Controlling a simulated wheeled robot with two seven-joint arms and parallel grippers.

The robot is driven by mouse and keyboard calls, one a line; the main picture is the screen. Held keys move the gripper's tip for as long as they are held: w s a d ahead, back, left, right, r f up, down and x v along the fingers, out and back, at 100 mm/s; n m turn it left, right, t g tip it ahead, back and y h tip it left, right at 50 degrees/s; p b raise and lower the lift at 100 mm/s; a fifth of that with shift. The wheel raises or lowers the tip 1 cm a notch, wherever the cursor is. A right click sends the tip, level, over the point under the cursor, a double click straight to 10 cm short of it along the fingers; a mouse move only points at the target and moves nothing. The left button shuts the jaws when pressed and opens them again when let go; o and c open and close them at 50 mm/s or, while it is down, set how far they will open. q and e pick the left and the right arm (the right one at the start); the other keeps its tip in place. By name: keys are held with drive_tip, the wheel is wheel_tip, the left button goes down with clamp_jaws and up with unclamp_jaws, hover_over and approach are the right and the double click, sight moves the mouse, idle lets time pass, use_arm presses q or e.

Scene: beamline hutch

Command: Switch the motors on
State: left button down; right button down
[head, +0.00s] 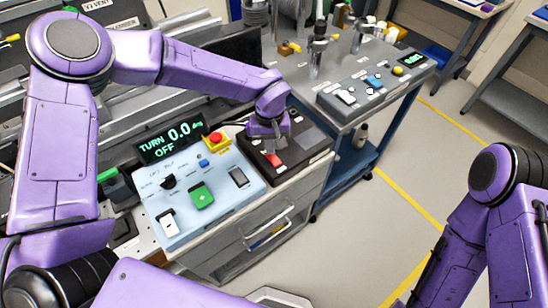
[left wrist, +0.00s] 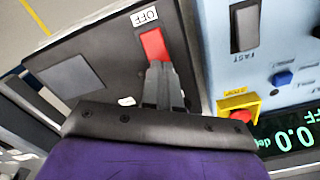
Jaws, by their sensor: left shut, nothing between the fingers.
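A dark box (head: 308,141) carries a red rocker switch (head: 273,159), which also shows in the left wrist view (left wrist: 152,45) beside a white label (left wrist: 144,16) reading OFF. My left gripper (head: 269,148) is shut and empty, pointing down at this switch. In the left wrist view its fingertips (left wrist: 160,68) are at the lower end of the red rocker and hide part of it; I cannot tell whether they touch. A display (head: 170,142) reads TURN 0.0 deg OFF. My right gripper is outside the view; only its arm shows at the right.
A pale blue panel (head: 222,206) beside the box has a green button (head: 202,196), a black knob, white and dark rockers, and a red stop button (head: 215,138) on yellow. A cart with another control panel (head: 372,86) stands behind right. The floor between is clear.

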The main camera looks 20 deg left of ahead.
use_arm(q)
drive_tip(key=shift+f, duration=0.8)
idle(0.4)
wheel_tip(320, 180, up, 7)
drive_tip(key=p, duration=0.8)
drive_tip(key=shift+r, duration=0.1)
